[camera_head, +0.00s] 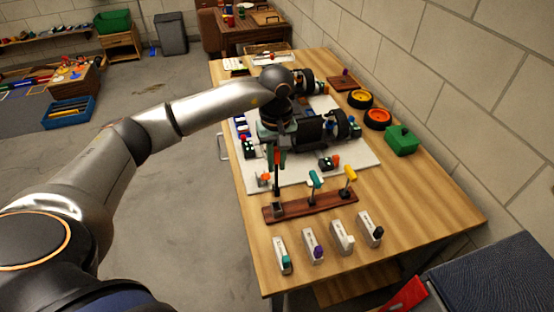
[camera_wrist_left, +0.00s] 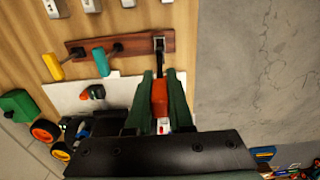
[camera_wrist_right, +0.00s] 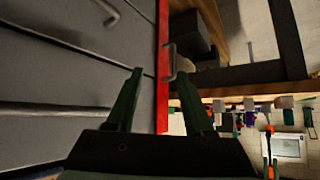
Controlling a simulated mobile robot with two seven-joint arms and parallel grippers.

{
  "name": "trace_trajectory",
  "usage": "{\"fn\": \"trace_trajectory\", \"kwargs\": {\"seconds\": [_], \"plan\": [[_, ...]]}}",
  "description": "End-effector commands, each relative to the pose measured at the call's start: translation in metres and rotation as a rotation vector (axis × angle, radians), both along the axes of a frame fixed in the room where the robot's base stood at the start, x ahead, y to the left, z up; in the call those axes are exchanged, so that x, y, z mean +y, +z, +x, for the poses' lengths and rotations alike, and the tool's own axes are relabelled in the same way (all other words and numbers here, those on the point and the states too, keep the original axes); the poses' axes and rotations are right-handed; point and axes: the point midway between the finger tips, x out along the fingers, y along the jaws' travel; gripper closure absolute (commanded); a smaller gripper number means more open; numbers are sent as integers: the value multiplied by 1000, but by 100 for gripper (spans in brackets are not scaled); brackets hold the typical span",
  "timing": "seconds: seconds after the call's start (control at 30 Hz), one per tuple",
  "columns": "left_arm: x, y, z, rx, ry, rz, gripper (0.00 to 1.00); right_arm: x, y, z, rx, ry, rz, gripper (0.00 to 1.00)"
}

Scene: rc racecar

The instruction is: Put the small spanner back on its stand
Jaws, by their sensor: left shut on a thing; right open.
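My left gripper (camera_head: 277,150) is shut on the small spanner, which has a red-orange handle (camera_wrist_left: 160,97) and a dark metal shaft (camera_head: 277,182). The spanner hangs with its shaft pointing down. Its lower end is at the left end of the wooden stand (camera_head: 325,202); I cannot tell whether it is seated or just above. In the left wrist view the spanner's head (camera_wrist_left: 159,45) overlaps the right end of the stand (camera_wrist_left: 135,46). A teal-handled tool (camera_head: 315,179) and a yellow-handled tool (camera_head: 350,174) stand upright in the stand. My right gripper (camera_wrist_right: 160,78) is open and empty.
Several small grey holders with coloured tops, one purple (camera_head: 318,252), stand in front of the stand. The partly built car (camera_head: 310,128) lies on a white board behind it. Wheels (camera_head: 377,118) and a green box (camera_head: 402,140) are at right. A grey red-edged cabinet (camera_wrist_right: 90,70) is beside my right gripper.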

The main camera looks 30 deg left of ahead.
Motion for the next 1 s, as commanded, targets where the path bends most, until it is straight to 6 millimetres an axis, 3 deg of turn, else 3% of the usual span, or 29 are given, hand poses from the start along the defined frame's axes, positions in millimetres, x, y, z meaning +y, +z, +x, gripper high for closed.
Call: {"fn": "trace_trajectory", "kwargs": {"seconds": [0.17,0.7,1.0], "plan": [[-1,-5,-1,1,-1,-1,100,0,-7,0,0,0,0,48],[-1,-49,0,0,-1,-1,100,0,-43,0,-1,1,-1,48],[0,-52,-1,0,-1,0,100,0,-44,1,-2,1,0,48]]}}
